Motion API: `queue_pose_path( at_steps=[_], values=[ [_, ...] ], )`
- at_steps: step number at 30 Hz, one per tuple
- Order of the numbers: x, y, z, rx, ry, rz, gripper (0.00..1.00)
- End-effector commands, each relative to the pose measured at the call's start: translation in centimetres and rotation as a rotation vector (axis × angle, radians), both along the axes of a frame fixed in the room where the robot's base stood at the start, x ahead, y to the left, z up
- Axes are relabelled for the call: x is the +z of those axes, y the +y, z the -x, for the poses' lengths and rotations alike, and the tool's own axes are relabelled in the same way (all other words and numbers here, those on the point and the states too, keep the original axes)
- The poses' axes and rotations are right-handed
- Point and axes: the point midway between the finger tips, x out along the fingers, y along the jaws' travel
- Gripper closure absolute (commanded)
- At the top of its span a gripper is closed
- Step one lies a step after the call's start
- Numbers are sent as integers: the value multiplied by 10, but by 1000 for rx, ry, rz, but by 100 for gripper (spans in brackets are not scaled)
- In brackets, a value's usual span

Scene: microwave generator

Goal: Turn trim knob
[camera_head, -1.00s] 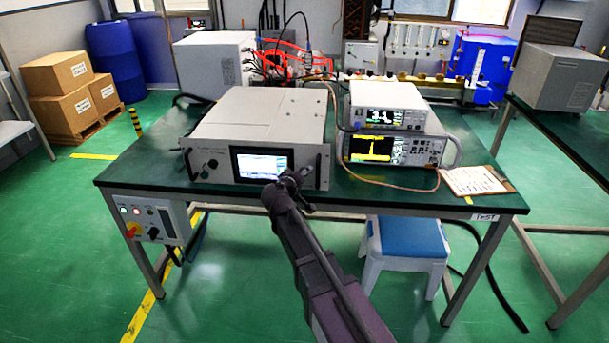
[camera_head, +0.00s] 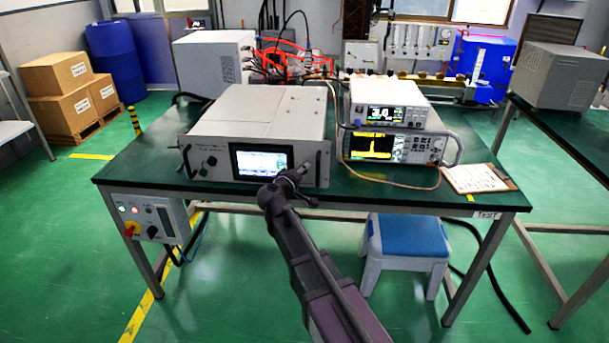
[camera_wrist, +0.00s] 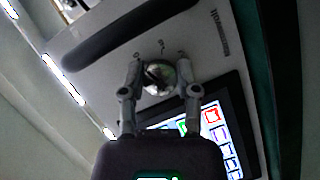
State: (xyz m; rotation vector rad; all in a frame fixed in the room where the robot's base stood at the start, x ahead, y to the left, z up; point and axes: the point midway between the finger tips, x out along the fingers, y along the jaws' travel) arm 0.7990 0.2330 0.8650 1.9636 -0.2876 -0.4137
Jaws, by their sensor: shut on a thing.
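The trim knob (camera_wrist: 159,80) is a small round shiny knob on the grey front panel of the generator (camera_head: 262,118), seen in the wrist view. It lies between the dark handle bar and the lit screen. My gripper (camera_wrist: 161,67) has a finger on each side of the knob and is shut on it. Small markings surround the knob, too blurred to read. In the head view my gripper (camera_head: 299,178) is at the panel's right part, just right of the screen (camera_head: 262,162), and the knob cannot be made out there.
The panel's right handle (camera_head: 324,164) stands close beside my gripper; it also shows in the wrist view (camera_wrist: 125,32). Stacked instruments (camera_head: 385,146) and a clipboard (camera_head: 478,178) are to the right on the green table (camera_head: 400,202). A blue-topped stool (camera_head: 412,236) stands below.

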Motion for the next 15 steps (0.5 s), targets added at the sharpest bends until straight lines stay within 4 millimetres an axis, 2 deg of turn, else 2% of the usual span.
queue_pose_path(
  at_steps=[9,15],
  values=[
    [-3,1,-1,3,8,241,100],
    [-2,1,0,3,12,342,100]
  ],
)
